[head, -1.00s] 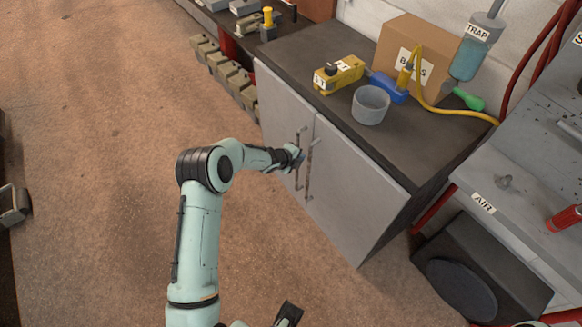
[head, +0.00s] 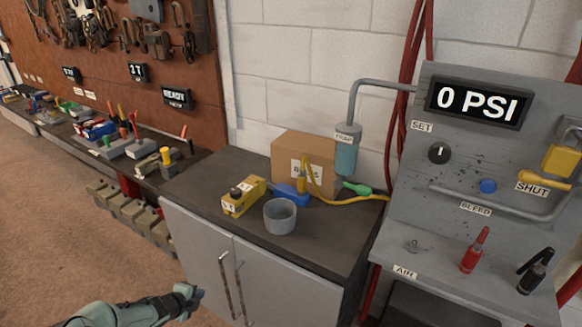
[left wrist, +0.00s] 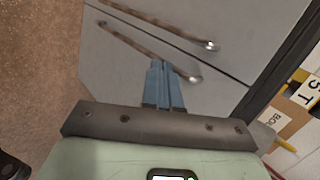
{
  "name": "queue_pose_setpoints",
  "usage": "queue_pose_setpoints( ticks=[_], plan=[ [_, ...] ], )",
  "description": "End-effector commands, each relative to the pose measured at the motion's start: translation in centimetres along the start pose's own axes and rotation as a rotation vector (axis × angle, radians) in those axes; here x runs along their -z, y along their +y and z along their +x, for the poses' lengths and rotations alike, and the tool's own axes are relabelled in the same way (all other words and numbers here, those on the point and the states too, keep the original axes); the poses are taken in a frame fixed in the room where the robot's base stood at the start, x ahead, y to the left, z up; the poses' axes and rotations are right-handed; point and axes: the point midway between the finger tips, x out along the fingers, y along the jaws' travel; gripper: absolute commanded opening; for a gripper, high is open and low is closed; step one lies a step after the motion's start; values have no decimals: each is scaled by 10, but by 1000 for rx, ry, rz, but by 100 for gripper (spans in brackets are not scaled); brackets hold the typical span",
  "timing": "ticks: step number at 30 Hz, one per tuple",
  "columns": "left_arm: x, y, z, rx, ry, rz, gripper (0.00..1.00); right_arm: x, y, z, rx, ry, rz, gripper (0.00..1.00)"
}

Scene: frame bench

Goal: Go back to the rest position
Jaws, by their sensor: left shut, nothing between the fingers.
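My left gripper (head: 194,294) is at the bottom of the head view, in front of the grey cabinet (head: 290,290) and a little left of its door handles. It also shows in the left wrist view (left wrist: 164,68), its two blue fingers together with nothing between them. The left wrist view shows both handles, one (left wrist: 155,55) passing just beyond the fingertips and the other (left wrist: 160,24) farther off. In the head view the gripper stands apart from the handles (head: 225,283). Both doors look closed. My right gripper is not in view.
On the cabinet top are a yellow box (head: 243,196), a grey cup (head: 280,217), a cardboard box (head: 303,158) and a yellow hose (head: 345,201). A grey panel (head: 460,215) reading 0 PSI stands right. Open brown floor (head: 60,245) lies left.

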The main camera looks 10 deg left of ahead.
Motion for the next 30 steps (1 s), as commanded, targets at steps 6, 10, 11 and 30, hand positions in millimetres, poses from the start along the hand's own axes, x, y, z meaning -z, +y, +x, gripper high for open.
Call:
queue_pose_setpoints(
  ticks=[6, 10, 11, 30],
  plan=[
    [56, 49, 14, -105, 72, -335, 0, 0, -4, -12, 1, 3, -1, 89],
    [127, 114, 12, -282, 90, -782, 0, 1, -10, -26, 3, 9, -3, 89],
    [144, 130, 8, -331, 80, -889, 0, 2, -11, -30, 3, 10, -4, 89],
    [298, 313, -142, -872, -677, -1991, 0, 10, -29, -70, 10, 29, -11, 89]
  ],
)
